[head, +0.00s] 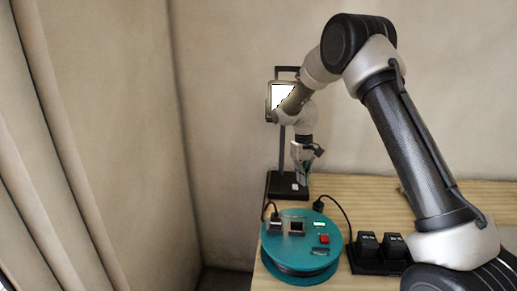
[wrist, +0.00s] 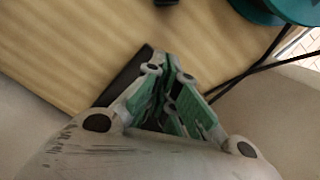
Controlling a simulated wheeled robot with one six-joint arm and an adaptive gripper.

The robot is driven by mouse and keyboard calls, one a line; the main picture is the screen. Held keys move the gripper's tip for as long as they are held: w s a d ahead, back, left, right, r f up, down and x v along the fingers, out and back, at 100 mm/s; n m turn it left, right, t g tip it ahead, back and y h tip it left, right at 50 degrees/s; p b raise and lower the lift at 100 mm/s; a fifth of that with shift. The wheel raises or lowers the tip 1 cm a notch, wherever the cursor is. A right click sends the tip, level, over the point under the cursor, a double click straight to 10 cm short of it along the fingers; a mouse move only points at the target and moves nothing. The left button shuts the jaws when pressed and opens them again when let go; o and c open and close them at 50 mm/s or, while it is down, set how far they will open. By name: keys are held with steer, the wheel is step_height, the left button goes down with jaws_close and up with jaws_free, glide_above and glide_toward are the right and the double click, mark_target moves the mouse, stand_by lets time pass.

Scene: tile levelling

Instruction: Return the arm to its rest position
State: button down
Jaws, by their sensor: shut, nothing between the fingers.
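My gripper (head: 299,172) points down at the end of my arm, in front of the work lamp's post and just above its black base in the head view. In the wrist view my gripper (wrist: 170,62) shows its green-padded fingers drawn together, with nothing between them. The lamp (head: 282,96) has a bright white panel, partly hidden by my arm. Its black base (head: 275,190) stands on the wooden table; in the wrist view a dark base (wrist: 128,76) lies behind the fingers.
A teal round power unit (head: 318,262) with sockets and a red switch sits at the table's front left. Black cables (head: 340,206) run from it. Two black batteries (head: 367,243) stand in a charger to its right. A wall is behind; a curtain (head: 40,150) hangs left.

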steer(key=s+d+r+m+t, duration=0.1)
steer(key=s+d+r, duration=0.3)
steer(key=s, duration=0.9)
steer(key=s+d+r+m+t, duration=0.1)
steer(key=s+d+r, duration=0.4)
steer(key=s+r, duration=0.6)
steer(key=s+d+r+m+t, duration=0.1)
steer(key=s+d+r+t, duration=0.2)
steer(key=s+r, duration=0.5)
steer(key=s+d, duration=0.1)
steer(key=s, duration=0.5)
steer(key=shift+s+d, duration=0.2)
steer(key=shift+s, duration=0.1)
